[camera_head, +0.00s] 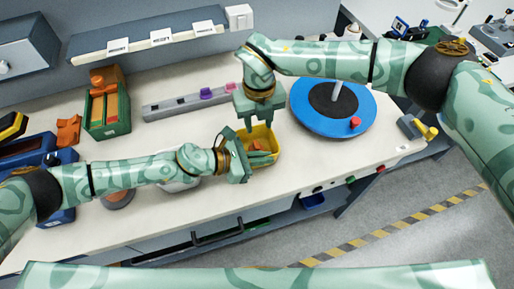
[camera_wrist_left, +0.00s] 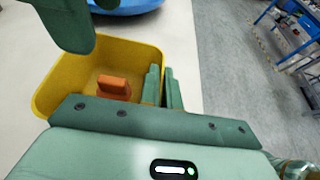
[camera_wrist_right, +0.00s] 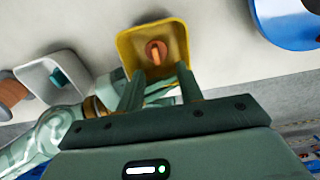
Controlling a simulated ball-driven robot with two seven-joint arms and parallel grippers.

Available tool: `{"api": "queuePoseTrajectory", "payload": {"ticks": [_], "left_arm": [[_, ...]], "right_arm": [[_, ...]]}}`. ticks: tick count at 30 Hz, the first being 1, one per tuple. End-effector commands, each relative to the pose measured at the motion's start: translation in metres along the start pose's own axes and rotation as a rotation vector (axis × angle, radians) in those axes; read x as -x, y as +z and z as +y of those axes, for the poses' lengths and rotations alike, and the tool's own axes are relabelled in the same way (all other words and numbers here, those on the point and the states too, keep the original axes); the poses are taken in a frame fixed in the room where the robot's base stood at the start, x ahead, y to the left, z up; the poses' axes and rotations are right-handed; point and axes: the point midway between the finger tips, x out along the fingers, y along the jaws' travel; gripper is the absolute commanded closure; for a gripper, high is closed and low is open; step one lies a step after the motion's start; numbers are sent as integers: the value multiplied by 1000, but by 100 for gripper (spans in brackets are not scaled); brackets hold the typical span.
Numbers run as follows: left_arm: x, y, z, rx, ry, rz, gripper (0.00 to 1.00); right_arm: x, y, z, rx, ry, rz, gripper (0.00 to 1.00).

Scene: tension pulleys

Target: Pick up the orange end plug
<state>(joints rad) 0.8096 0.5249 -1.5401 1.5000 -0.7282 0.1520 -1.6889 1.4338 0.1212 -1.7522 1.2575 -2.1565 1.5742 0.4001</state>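The orange end plug (camera_head: 257,145) lies inside the yellow bin (camera_head: 273,157) at the table's front. It also shows in the left wrist view (camera_wrist_left: 113,86) and the right wrist view (camera_wrist_right: 156,52), with nothing holding it. My right gripper (camera_head: 251,126) is above the bin, fingers down. In the right wrist view its fingers (camera_wrist_right: 160,85) are apart and empty, with the plug beyond the gap. My left gripper (camera_head: 245,162) is at the bin's near left side.
A blue turntable (camera_head: 304,119) with a red part (camera_head: 355,123) stands to the right. A grey rail (camera_head: 180,106) with purple pieces lies behind. A green crate (camera_head: 122,127) stands at the back left. My left arm partly covers a white bin (camera_wrist_right: 34,76) left of the yellow one.

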Motion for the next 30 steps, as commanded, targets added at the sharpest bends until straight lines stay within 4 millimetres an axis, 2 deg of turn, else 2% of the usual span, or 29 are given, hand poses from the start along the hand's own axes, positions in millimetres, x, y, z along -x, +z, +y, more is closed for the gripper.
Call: {"api": "queuePoseTrajectory", "payload": {"ticks": [3,8,16,25,29,30], "left_arm": [[0,-2,-1,4,-2,2,100],[0,-2,-1,4,-1,3,100],[0,-2,-1,4,-2,3,100],[0,-2,-1,4,-1,3,100],[0,-2,-1,4,-1,2,100],[0,-2,-1,4,-1,2,100]], "right_arm": [[-19,0,1,1,0,1,64],[-33,-1,2,2,1,0,64],[-74,-6,8,0,0,1,64],[-79,-5,8,2,0,-2,64],[-79,-5,8,2,0,-2,100],[-79,-5,8,2,0,-2,100]]}}
